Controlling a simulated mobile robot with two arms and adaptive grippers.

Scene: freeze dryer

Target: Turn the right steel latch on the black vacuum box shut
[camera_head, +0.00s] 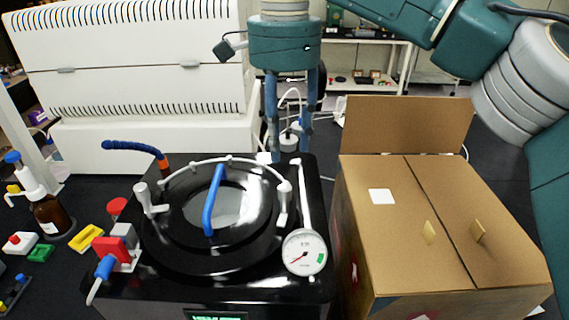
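The black vacuum box (163,288) stands in the front middle of the camera_head view. It has a round black lid (175,248) with a blue handle and a round window. The right steel latch (283,203) stands upright at the right edge of the lid. A similar left latch (147,203) is at the left edge. My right gripper (289,152) points down above the box's back right corner, behind and apart from the right latch. Its two fingers are spread, and a pale fitting (289,141) shows between them, likely behind. My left gripper is not in view.
A pressure gauge (304,252) sits at the box's front right. A closed-flap cardboard carton (395,235) stands close on the right, its back flap raised. A red valve with a blue lever (110,258) is at the left. A white machine (130,70) stands behind; a brown bottle (52,215) stands far left.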

